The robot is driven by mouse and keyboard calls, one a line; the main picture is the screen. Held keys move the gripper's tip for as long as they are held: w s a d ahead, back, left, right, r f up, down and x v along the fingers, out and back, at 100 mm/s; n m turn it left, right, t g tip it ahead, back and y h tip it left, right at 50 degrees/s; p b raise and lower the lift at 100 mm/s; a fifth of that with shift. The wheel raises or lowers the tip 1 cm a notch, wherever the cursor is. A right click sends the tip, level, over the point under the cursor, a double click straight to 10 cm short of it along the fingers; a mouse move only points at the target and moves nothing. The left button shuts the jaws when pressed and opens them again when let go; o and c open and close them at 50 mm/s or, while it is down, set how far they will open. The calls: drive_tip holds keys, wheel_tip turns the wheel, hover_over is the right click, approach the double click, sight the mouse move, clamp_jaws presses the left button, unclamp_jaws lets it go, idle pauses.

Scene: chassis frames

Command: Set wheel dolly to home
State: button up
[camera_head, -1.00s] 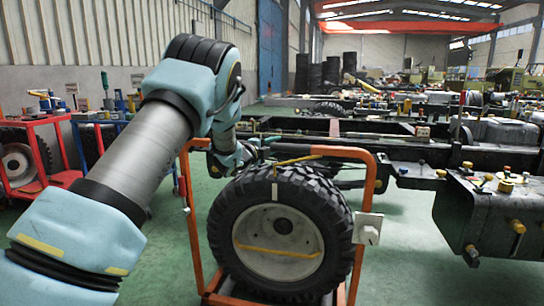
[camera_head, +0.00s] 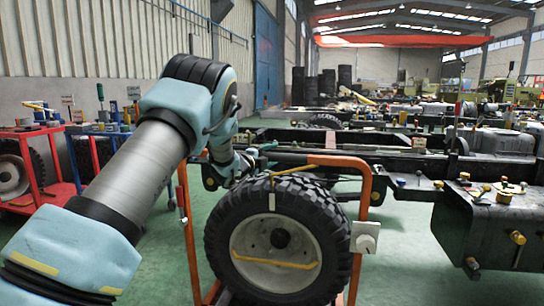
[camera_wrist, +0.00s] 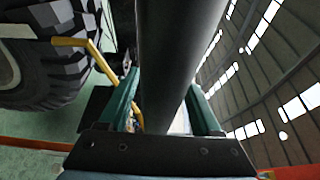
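The wheel dolly (camera_head: 367,215) is an orange tubular frame standing upright on the green floor in front of me. It carries a big black tyre (camera_head: 225,235) on a pale rim, with a yellow bar across the tyre. My gripper (camera_head: 252,160) is at the left part of the dolly's top bar, partly hidden by my arm. In the wrist view, the teal fingers of my gripper (camera_wrist: 163,88) lie on either side of a thick dark handle bar (camera_wrist: 180,40), close against it. The tyre (camera_wrist: 50,65) shows at left there.
A black vehicle chassis (camera_head: 415,165) stretches behind the dolly, and its dark tank (camera_head: 480,235) juts out at right. A red trolley (camera_head: 40,195) with tools stands at far left. Green floor (camera_head: 400,270) is clear between dolly and tank.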

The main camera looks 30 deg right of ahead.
drive_tip(key=v, duration=1.1)
drive_tip(key=shift+b, duration=0.35)
drive_tip(key=shift+d, duration=0.1)
